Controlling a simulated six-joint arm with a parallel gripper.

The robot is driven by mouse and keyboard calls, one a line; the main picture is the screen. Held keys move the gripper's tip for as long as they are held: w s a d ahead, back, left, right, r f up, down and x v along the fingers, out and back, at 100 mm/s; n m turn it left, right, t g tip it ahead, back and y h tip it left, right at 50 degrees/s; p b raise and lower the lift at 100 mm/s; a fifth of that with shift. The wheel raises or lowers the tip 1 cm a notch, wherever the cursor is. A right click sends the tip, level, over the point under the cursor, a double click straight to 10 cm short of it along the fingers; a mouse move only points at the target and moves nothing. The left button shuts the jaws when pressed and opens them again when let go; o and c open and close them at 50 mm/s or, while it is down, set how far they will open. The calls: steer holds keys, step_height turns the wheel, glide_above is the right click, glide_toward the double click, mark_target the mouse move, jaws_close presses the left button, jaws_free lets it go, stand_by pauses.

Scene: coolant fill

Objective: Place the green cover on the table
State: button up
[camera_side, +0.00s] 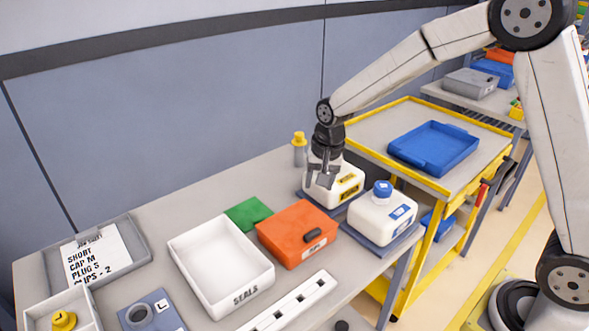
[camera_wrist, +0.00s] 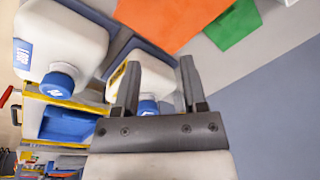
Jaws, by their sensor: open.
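The green cover (camera_side: 248,212) lies flat on the table (camera_side: 190,205) behind the orange box, between that box and the white bin. Part of it is hidden in the side view; it also shows at the top of the wrist view (camera_wrist: 232,22). My gripper (camera_side: 322,180) is to the right of the cover, at the rear white jug (camera_side: 347,191). Its jaws are open, and in the wrist view the fingers (camera_wrist: 158,75) are spread with the jug and its blue cap (camera_wrist: 149,106) behind them. Whether the fingers touch the jug cannot be told.
A front white jug (camera_side: 380,218) with a blue cap stands close to my gripper. The orange box (camera_side: 297,232), white bin (camera_side: 222,262) and a yellow-capped bottle (camera_side: 299,148) surround the area. A yellow cart with a blue tray (camera_side: 433,147) stands at the right.

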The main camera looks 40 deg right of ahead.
steer(key=s+d+f+n+t, duration=0.1)
steer(key=s+n, duration=0.7)
steer(key=s, duration=0.9)
steer(key=shift+s+d, duration=0.35)
steer(key=shift+d, duration=0.3)
